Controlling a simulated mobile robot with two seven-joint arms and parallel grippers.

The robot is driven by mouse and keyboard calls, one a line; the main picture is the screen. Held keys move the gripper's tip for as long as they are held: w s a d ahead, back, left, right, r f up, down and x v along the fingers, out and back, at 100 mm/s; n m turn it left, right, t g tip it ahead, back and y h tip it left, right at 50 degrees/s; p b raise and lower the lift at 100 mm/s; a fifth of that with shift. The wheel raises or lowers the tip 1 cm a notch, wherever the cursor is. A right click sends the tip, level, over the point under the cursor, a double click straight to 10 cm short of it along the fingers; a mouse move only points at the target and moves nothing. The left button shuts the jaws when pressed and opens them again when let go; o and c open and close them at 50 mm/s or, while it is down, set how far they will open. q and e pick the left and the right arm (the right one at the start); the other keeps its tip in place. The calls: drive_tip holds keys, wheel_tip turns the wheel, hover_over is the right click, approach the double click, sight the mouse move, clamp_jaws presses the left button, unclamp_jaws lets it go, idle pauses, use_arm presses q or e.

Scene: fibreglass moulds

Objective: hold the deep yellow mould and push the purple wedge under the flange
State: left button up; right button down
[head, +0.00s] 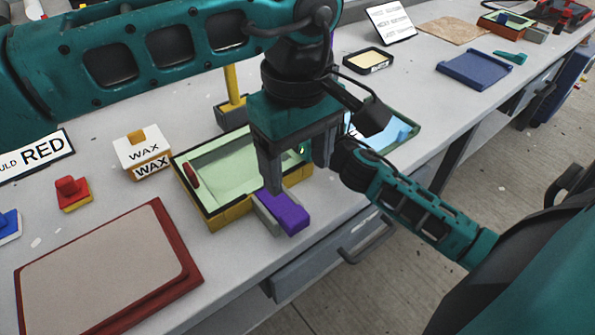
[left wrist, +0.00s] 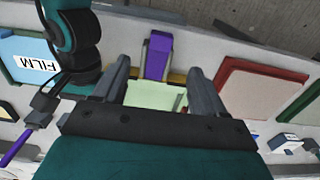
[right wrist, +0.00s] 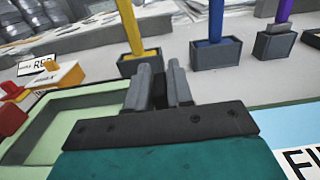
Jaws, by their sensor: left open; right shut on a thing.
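The deep yellow mould (head: 233,214) has yellow walls, a dark rim and a pale green inside. It also shows in the left wrist view (left wrist: 155,96) and the right wrist view (right wrist: 45,140). The purple wedge (head: 287,214), grey at its side, lies at the mould's near side, its inner end close to the wall. Whether that end is under the flange I cannot tell. My left gripper (left wrist: 157,66) is open above, its fingers either side of the wedge in the left wrist view. My right gripper (right wrist: 160,75) is shut at the mould's far rim; its grip point is hidden.
A red piece (head: 190,174) sits at the mould's left end. A blue film-marked mould (head: 398,130) lies right of it. Upright tools in grey blocks (right wrist: 217,55) stand behind. A wax box (head: 142,153) and a red-edged panel (head: 105,270) lie left. The table's front edge is near the wedge.

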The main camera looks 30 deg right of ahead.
use_arm(q)
drive_tip(key=s+f, duration=0.2)
drive_tip(key=f, duration=0.1)
drive_tip(key=s+f, duration=0.1)
drive_tip(key=f, duration=0.1)
drive_tip(key=shift+f, duration=0.15)
drive_tip(key=c, duration=0.8)
wheel_tip(320, 180, down, 5)
drive_tip(key=shift+r, duration=0.1)
clamp_jaws()
drive_tip(key=shift+f, duration=0.95)
